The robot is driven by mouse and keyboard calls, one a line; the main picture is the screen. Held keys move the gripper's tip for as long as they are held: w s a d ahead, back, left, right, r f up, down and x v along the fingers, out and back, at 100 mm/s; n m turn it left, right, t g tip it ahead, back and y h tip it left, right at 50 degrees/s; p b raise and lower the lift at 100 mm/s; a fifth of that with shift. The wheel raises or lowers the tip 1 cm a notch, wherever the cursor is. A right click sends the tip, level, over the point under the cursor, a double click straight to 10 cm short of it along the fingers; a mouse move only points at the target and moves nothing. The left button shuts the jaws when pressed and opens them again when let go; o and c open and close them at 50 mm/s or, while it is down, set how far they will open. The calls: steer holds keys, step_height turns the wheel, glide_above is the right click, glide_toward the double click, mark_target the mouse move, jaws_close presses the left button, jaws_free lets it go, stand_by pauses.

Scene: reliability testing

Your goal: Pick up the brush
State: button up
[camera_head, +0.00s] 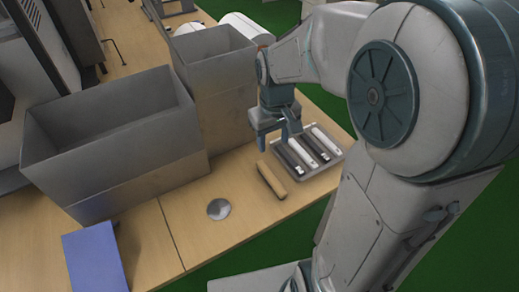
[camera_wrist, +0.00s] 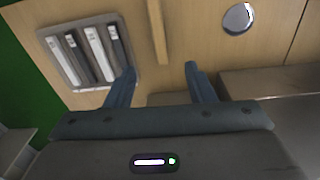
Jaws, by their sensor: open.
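The brush, which I take to be the long narrow tan piece (camera_head: 271,181), lies on the wooden table between a small tray and a round silver dish. It also shows in the wrist view as a narrow tan strip (camera_wrist: 157,32), at the top middle. My gripper (camera_head: 278,138) is above the table, beyond the brush in the head view and close to the tray. In the wrist view its two fingers (camera_wrist: 159,69) are apart with nothing between them, and the strip's lower end points toward the gap. The brush's bristles cannot be made out.
The grey tray (camera_head: 304,175) holds several white and dark bars. The silver dish (camera_head: 219,209) lies left of the brush. Two tall grey bins, one large (camera_head: 110,150) and one farther back (camera_head: 215,85), stand to the left. A blue item (camera_head: 93,262) is at front left. Green floor lies past the table edge.

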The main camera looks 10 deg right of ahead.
step_height(320, 180, down, 6)
steer(key=w+b, duration=0.2)
glide_above(271, 176)
steer(key=shift+n+g, duration=0.3)
steer(key=shift+g, duration=0.1)
steer(key=f, duration=0.7)
steer(key=shift+w+a+f, duration=0.2)
steer(key=shift+a+f, duration=0.1)
steer(key=shift+a, duration=0.05)
steer(key=shift+s+d+f+b, duration=0.1)
steer(key=shift+d+f+b, duration=0.1)
steer(key=shift+f, duration=1.25)
steer(key=shift+s+d+f+b, duration=0.1)
steer(key=shift+f+b, duration=0.05)
steer(key=shift+f, duration=1.3)
jaws_close()
